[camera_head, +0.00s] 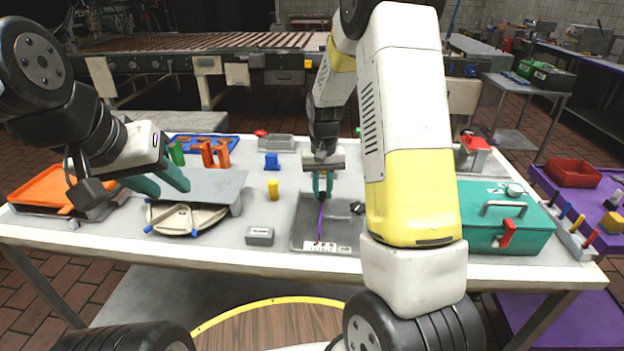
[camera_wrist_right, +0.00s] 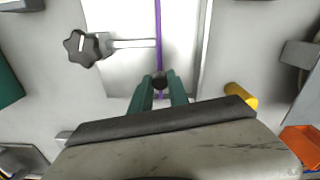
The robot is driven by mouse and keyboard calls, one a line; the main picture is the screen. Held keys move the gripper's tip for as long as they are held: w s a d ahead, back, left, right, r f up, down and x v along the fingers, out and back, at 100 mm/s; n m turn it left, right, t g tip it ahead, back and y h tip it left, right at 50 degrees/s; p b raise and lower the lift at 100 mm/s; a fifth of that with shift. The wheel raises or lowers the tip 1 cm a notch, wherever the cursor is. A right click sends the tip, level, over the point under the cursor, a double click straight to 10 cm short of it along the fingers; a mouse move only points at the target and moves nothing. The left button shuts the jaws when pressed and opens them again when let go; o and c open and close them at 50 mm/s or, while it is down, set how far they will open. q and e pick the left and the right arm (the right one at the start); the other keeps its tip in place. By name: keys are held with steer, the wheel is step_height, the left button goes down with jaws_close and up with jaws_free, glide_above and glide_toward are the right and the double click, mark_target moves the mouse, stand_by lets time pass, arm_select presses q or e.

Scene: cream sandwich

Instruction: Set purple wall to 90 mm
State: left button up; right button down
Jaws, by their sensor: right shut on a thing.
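The purple wall (camera_head: 320,222) is a thin upright strip running front to back inside a grey metal tray (camera_head: 298,235). It also shows edge-on in the right wrist view (camera_wrist_right: 158,30). My right gripper (camera_head: 323,190) points down at the wall's far end. In the right wrist view its teal fingers (camera_wrist_right: 160,82) are closed around a small dark round knob (camera_wrist_right: 160,81) on the wall. A white scale strip with red marks (camera_head: 322,247) lies at the tray's front edge; its numbers are too small to read. My left gripper (camera_head: 158,180) is open and empty, its teal fingers apart above the left of the table.
A black star knob on a rod (camera_wrist_right: 82,47) sits at the tray's side, near the wall. A yellow cylinder (camera_head: 273,190), a small grey block (camera_head: 260,236) and a blue piece (camera_head: 272,162) stand left of the tray. A teal box (camera_head: 490,235) is on the right.

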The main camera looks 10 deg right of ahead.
stand_by(0.6)
steer(key=shift+s+d, duration=0.2)
steer(key=shift+d, duration=0.55)
steer(key=shift+s+d, duration=0.2)
steer(key=shift+d, duration=0.5)
steer(key=c, duration=1.3)
jaws_free()
steer(key=shift+o, duration=0.2)
step_height(320, 180, up, 8)
steer(key=s+a+r+t+y, duration=0.2)
steer(key=s+a+r+t, duration=0.1)
steer(key=s+r, duration=0.9)
steer(key=s+a+r+n+t, duration=0.1)
steer(key=s+a+r+t, duration=0.1)
steer(key=s, duration=0.9)
steer(key=shift+s+r+n+t, duration=0.2)
steer(key=shift+r+n+t, duration=0.1)
steer(key=shift+r+t, duration=0.3)
